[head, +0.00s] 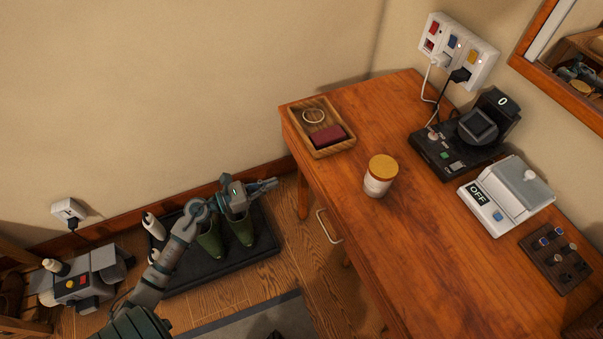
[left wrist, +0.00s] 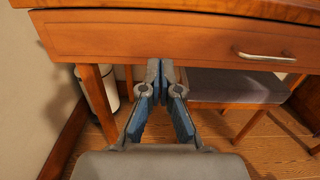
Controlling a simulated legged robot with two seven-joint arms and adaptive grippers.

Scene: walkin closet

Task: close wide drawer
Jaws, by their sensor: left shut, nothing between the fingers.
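The wide drawer (left wrist: 150,36) is a wooden front under the desk top, with a silver bar handle (left wrist: 265,55) on its right part. In the head view the handle (head: 328,226) shows beside the desk's left edge; the drawer front is mostly hidden under the top. I cannot tell how far the drawer stands out. My left gripper (head: 274,183) is shut and empty, left of the desk. In the left wrist view its fingertips (left wrist: 167,66) overlap the drawer's lower edge, left of the handle; contact is unclear. My right gripper is not in view.
On the wooden desk (head: 360,215) are a wooden tray (head: 344,150), a lidded jar (head: 379,176) and several devices. Green boots (head: 238,232) stand on a black mat (head: 265,250) below my left arm. A padded stool (left wrist: 235,86) is under the drawer.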

